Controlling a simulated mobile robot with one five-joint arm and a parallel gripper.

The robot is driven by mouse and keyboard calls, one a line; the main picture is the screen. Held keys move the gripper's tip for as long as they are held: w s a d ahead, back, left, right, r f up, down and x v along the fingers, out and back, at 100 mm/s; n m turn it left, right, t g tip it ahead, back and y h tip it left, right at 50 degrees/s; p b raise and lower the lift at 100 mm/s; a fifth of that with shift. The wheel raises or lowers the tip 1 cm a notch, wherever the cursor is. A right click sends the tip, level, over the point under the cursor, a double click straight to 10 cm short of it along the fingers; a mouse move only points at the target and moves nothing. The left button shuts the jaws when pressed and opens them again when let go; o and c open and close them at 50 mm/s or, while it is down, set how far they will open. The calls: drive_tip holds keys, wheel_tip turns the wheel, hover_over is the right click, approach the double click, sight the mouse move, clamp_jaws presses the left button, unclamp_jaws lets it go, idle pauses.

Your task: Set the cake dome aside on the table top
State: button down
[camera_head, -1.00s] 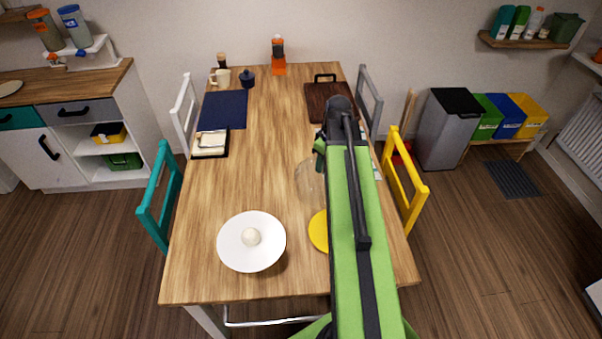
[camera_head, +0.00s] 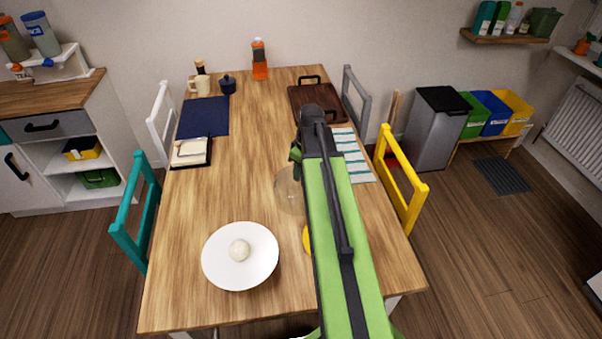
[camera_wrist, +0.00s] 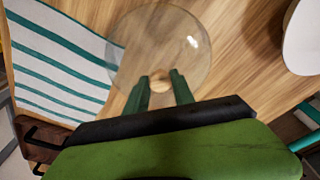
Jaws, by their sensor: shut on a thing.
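The clear cake dome (camera_head: 289,190) shows in the head view just left of my arm, over the right middle of the table top (camera_head: 200,205). Part of it is hidden behind my arm. In the wrist view the see-through dome (camera_wrist: 150,35) lies beyond my fingers. My gripper (camera_wrist: 159,84) is shut on its small wooden knob, between two green fingers. I cannot tell whether the dome's rim touches the table. In the head view my gripper (camera_head: 297,150) is mostly hidden by the arm.
A yellow disc (camera_head: 306,239) is mostly hidden by my arm. A striped cloth (camera_head: 352,157) lies right of the arm, a dark tray (camera_head: 300,98) behind. The table's left middle is clear.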

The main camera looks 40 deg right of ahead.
drive_tip(key=shift+f, duration=0.2)
drive_tip(key=c, duration=1.1)
unclamp_jaws()
drive_tip(key=shift+r, duration=0.1)
drive_tip(key=shift+r, duration=0.1)
drive_tip(key=r+p, duration=0.4)
drive_tip(key=s+r+p, duration=0.1)
drive_tip(key=r+p, duration=0.7)
drive_tip(key=shift+s+d, duration=0.3)
drive_tip(key=shift+s, duration=0.1)
